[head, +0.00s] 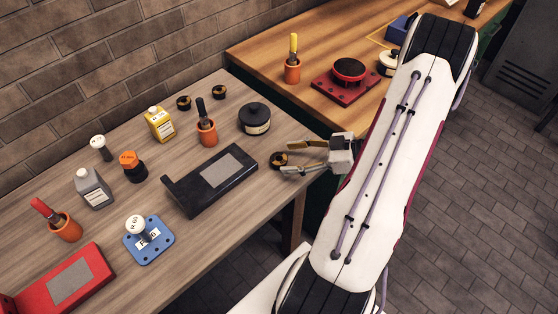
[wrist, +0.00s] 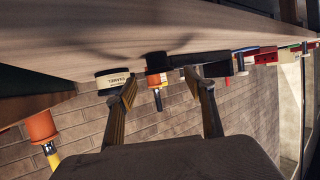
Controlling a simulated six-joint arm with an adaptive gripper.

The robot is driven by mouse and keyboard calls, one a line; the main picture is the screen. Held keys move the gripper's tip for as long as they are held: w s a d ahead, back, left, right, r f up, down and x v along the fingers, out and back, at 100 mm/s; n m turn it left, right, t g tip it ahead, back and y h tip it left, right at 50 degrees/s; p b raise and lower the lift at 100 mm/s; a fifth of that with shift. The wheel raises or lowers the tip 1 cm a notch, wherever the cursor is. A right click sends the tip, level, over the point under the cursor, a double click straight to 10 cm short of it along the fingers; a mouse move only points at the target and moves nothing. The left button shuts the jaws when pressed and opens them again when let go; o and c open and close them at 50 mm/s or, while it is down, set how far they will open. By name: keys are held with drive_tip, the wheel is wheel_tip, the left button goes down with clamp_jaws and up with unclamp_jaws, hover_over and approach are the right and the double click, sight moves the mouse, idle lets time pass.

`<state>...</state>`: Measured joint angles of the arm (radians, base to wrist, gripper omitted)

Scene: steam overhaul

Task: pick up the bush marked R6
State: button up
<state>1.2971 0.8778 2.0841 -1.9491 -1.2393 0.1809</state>
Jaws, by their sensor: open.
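My gripper (head: 286,158) is open at the right edge of the wooden bench, with its two fingers pointing left. A small dark bush with a brass-coloured face (head: 278,159) shows at the fingertips. I cannot tell whether it is fully between them, and nothing shows them closed on it. Two similar dark bushes, one (head: 184,102) and another (head: 219,92), stand at the back of the bench. No R6 mark is readable on any bush.
A black tray-like block (head: 212,180) lies left of my gripper. A round black tin (head: 255,119) and an orange pot (head: 206,132) stand behind it. A blue plate (head: 149,240) and red block (head: 75,278) are farther left. A second bench (head: 262,58) holds a red fixture (head: 347,82).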

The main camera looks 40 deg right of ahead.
sight(277, 158)
drive_tip(key=shift+w, duration=0.1)
drive_tip(key=shift+x, duration=2.55)
drive_tip(key=shift+f, duration=0.1)
drive_tip(key=shift+c, duration=0.3)
drive_tip(key=c, duration=1.3)
drive_tip(key=shift+c, duration=0.2)
drive_tip(key=shift+r, duration=5)
